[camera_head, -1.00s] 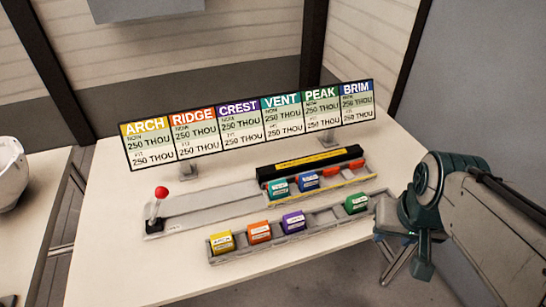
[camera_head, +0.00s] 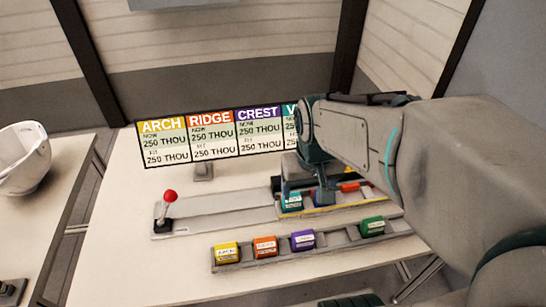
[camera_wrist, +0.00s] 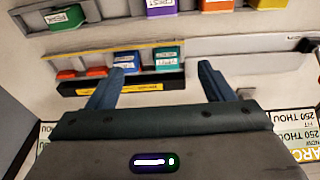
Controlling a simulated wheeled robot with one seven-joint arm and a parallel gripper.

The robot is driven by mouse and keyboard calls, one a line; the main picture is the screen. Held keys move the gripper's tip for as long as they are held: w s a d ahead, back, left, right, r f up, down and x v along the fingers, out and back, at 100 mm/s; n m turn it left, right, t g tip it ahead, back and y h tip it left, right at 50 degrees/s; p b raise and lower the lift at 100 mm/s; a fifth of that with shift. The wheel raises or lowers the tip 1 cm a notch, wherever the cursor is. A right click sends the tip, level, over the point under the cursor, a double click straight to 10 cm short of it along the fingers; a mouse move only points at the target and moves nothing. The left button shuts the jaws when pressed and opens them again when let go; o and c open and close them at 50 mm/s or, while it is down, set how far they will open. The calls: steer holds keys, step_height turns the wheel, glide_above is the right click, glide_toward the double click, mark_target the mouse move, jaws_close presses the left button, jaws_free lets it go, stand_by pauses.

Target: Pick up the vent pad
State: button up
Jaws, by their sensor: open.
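The vent pad (camera_head: 292,201) is the teal block with a white label, standing in the rear rack; it also shows in the wrist view (camera_wrist: 169,58). My gripper (camera_head: 304,198) is open over that rack, with its fingers pointing down. In the wrist view my open gripper (camera_wrist: 161,68) has one finger at each side of the teal pad, and nothing is held. The blue pad (camera_wrist: 127,60) is beside it, close to the left finger. In the head view my fingers partly cover the rear rack.
A front rack (camera_head: 340,241) holds yellow, orange, purple and green pads. A red-knobbed lever (camera_head: 170,197) stands at the left of the rear track. The sign board (camera_head: 212,138) is behind, partly covered by my arm. A white helmet shell (camera_head: 22,160) is on the left table.

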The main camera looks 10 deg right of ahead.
steer(key=g+p, duration=0.2)
steer(key=p, duration=0.1)
glide_above(293, 198)
steer(key=s, duration=0.2)
step_height(293, 198, down, 2)
steer(key=f, duration=0.6)
steer(key=w+f, duration=0.1)
steer(key=f, duration=0.2)
steer(key=shift+d, duration=0.15)
steer(key=shift+w+a+f, duration=0.1)
steer(key=shift+w+f, duration=0.05)
steer(key=shift+f, duration=0.75)
steer(key=shift+w+a+f, duration=0.1)
steer(key=shift+w+f, duration=0.05)
steer(key=shift+f, duration=0.8)
steer(key=shift+w+f, duration=0.15)
steer(key=shift+f, duration=0.75)
steer(key=c, duration=1.1)
